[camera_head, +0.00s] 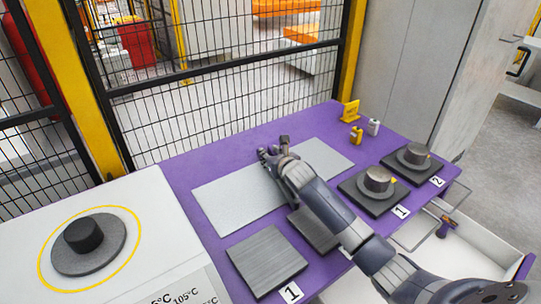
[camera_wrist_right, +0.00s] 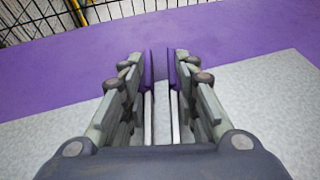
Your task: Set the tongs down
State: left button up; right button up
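My right gripper (camera_head: 273,149) is over the pale grey mat (camera_head: 225,199) on the purple table. The right wrist view shows its two fingers (camera_wrist_right: 160,85) partly open, with a narrow gap between them. Mat and purple tabletop show through this gap, and I see nothing held there. I cannot make out tongs in either view; my right arm hides part of the mat and table. My left gripper is not in view.
Two dark plates with round metal pieces (camera_head: 377,179) (camera_head: 415,153) stand at the right. A bare dark plate (camera_head: 266,260) lies in front. A white bench with a dark disc (camera_head: 88,258) is left. A black mesh fence (camera_head: 215,105) runs behind the table.

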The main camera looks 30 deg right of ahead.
jog(key=shift+r, duration=0.1)
jog(key=v, duration=1.2)
jog(key=shift+p, duration=0.4)
